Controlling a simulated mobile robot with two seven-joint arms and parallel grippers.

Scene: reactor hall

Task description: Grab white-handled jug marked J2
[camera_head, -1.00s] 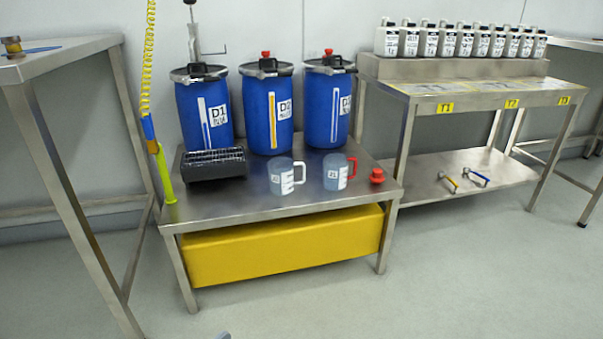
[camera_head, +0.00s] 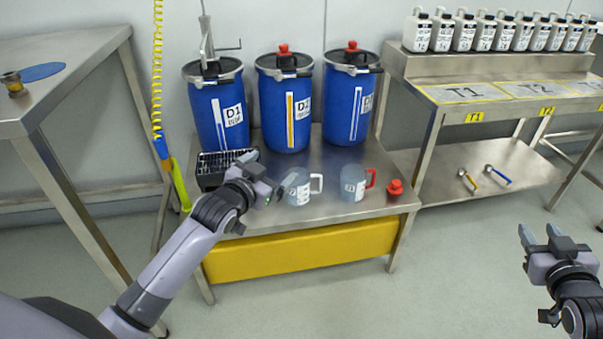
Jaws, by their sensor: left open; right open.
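The white-handled jug (camera_head: 300,189) stands upright on the low steel table, a clear grey-blue jug with its white handle on the right. Its label is too small to read surely. My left gripper (camera_head: 266,173) is open and empty just left of the jug, and one finger overlaps the jug's left edge in the picture. I cannot tell whether it touches. A similar jug with a red handle (camera_head: 353,184) stands to the right. My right gripper (camera_head: 540,234) is open and empty over the floor at the far right.
Three blue drums (camera_head: 287,108) stand behind the jugs. A black rack (camera_head: 211,172) sits left, partly behind my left gripper. A red cap (camera_head: 395,188) lies at the table's right. A yellow tub (camera_head: 300,250) is below. A steel bench (camera_head: 470,92) stands right.

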